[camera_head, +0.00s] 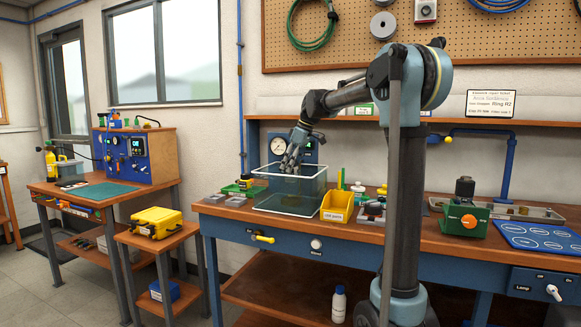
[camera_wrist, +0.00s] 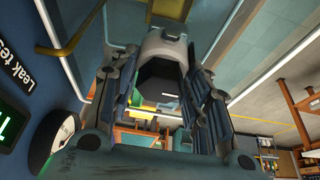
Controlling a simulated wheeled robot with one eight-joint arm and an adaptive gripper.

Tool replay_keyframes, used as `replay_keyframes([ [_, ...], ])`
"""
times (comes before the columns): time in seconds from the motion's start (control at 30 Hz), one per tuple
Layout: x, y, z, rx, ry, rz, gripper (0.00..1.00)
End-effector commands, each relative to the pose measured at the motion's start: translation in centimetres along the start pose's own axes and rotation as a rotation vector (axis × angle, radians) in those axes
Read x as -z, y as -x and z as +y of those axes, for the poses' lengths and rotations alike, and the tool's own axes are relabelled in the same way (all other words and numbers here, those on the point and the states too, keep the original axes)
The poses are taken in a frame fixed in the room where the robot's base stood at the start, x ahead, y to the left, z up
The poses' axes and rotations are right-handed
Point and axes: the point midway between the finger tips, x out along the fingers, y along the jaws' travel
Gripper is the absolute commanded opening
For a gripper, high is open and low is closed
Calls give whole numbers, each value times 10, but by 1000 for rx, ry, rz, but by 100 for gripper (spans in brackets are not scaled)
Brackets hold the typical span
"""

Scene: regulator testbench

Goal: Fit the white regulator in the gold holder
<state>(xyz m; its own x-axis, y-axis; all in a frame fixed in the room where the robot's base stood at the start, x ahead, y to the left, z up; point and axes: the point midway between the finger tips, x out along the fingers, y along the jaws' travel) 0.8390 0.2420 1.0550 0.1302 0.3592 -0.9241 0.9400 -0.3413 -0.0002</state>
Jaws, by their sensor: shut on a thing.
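My gripper (camera_head: 291,167) is over the clear water tank (camera_head: 290,213), near its upper rim, with the fingers pointing down. In the wrist view the gripper (camera_wrist: 165,85) is shut on a white piece with a dark underside or opening, which looks like the white regulator (camera_wrist: 166,45). Its body sits between the two ribbed fingers, and the fingers cover its sides. In the head view the regulator is not distinct behind the fingers. I cannot pick out the gold holder for certain in either view.
A gauge panel (camera_head: 307,150) stands close behind the tank. A yellow bin (camera_head: 337,207) is right of the tank, with small bottles behind it. A green fixture with an orange knob (camera_head: 468,220) and a blue mat (camera_head: 540,236) are farther right. Grey blocks (camera_head: 215,200) lie left.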

Motion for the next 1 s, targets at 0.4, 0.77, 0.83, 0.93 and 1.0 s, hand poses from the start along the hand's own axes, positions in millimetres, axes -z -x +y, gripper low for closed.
replay_keyframes([
  [0.4, -1, -3, 0, 0, 0, 0, 2],
  [0.77, -4, -9, 0, 0, 0, 0, 2],
  [0.83, -4, -9, 0, 0, 0, 0, 2],
  [0.93, -4, -9, 0, 0, 0, 0, 2],
  [1.0, -4, -9, 0, 0, 0, 0, 2],
])
